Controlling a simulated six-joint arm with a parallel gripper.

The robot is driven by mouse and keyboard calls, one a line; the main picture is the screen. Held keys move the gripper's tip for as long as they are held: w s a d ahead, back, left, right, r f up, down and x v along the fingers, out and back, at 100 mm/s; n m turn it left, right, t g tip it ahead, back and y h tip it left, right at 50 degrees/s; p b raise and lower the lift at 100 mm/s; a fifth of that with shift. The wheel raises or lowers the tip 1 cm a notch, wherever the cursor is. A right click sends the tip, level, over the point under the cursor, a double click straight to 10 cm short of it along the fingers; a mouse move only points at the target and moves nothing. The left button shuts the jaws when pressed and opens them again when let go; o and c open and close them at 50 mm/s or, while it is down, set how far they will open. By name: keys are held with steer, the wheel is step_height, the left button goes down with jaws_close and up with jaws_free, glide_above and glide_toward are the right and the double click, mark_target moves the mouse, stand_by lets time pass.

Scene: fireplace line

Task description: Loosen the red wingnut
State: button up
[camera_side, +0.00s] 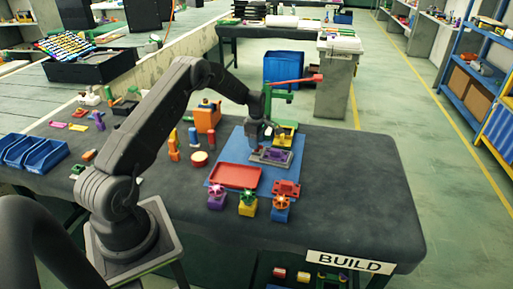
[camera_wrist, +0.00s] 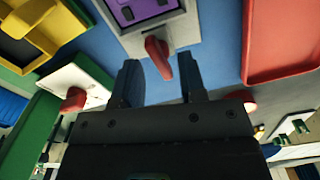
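The red wingnut (camera_wrist: 157,57) shows in the wrist view at the near edge of a grey plate (camera_wrist: 180,33) that carries a purple part (camera_wrist: 135,10). My gripper (camera_wrist: 159,62) is open, with one dark finger on each side of the wingnut in the picture. A gap shows between the wingnut and each finger, and I cannot tell the depth between them. In the side view, my gripper (camera_side: 262,146) is low over the grey plate with the purple part (camera_side: 272,156). It largely hides the wingnut there.
A red tray (camera_side: 235,176) lies on the blue mat (camera_side: 222,158), close to the plate. A yellow tray (camera_side: 286,132) on a green base is behind. A red-and-green lever (camera_side: 300,81) rises behind my gripper.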

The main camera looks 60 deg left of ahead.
steer(key=shift+f, duration=0.75)
jaws_close()
steer(key=n, duration=0.3)
steer(key=shift+n, duration=0.3)
steer(key=n, duration=0.4)
steer(key=shift+n, duration=0.3)
steer(key=n, duration=0.4)
steer(key=shift+n, duration=0.4)
steer(key=n, duration=0.3)
steer(key=shift+n, duration=0.3)
jaws_free()
